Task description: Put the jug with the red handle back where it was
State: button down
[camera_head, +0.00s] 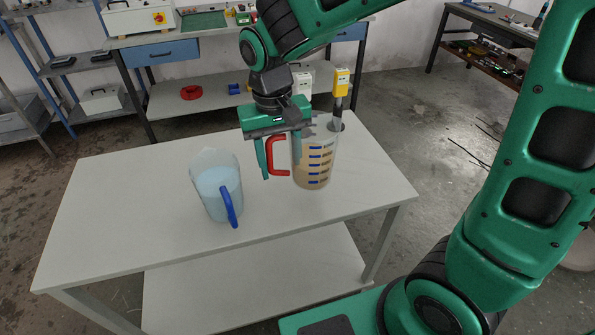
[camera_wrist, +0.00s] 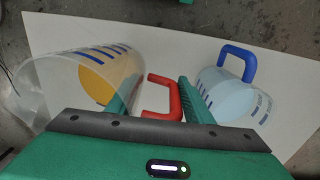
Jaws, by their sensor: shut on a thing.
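The jug with the red handle (camera_head: 318,165) is clear, with blue marks and a tan liquid inside. It is upright over the right part of the white table (camera_head: 120,210); I cannot tell if its base touches the top. My gripper (camera_head: 279,170) points down from above, its two green fingers on either side of the red handle (camera_head: 272,157), shut on it. In the wrist view the red handle (camera_wrist: 168,98) shows between the fingers, with the jug (camera_wrist: 60,82) at left.
A second jug with a blue handle (camera_head: 228,205) and pale blue liquid stands on the table, left of my gripper. A yellow-topped device (camera_head: 341,82) rises just behind the red-handled jug. The table's left part and front right corner are clear. A workbench (camera_head: 210,42) stands behind.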

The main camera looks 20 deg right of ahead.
jog(key=shift+w+d+f, duration=0.7)
jog(key=shift+d+f, duration=0.05)
jog(key=shift+f, duration=0.55)
jog(key=shift+w+d+f, duration=0.65)
jog(key=shift+d+f, duration=0.05)
jog(key=shift+f, duration=0.55)
jog(key=shift+w+d+f, duration=0.7)
jog(key=shift+d+f, duration=0.05)
jog(key=shift+f, duration=0.55)
jog(key=c, duration=0.9)
grip_release()
jog(key=shift+f, duration=0.1)
notch_tip(320, 180, up, 12)
jog(key=shift+a, duration=0.25)
